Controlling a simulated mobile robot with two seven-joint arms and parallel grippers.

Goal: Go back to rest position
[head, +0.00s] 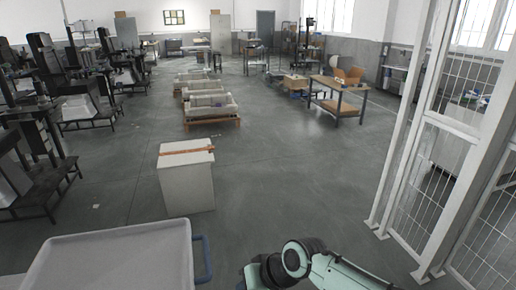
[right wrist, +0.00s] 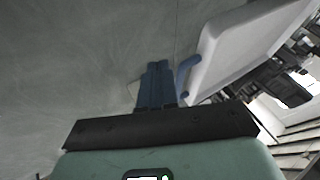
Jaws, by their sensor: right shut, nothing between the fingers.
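My right arm reaches in at the bottom right of the head view, low over the grey floor. In the right wrist view my right gripper (right wrist: 157,66) is shut, with its two dark blue fingers together and nothing between them. The fingers are over bare floor, beside the blue handle (right wrist: 186,72) of a white cart; I cannot tell the exact gap. My left arm and left gripper are not in view.
The white cart top (head: 110,258) is at the bottom left. Ahead stands a white box (head: 187,186) with an orange strip. White mesh fencing (head: 452,130) stands on the right. A wooden workbench (head: 338,88) is farther back. The middle floor is clear.

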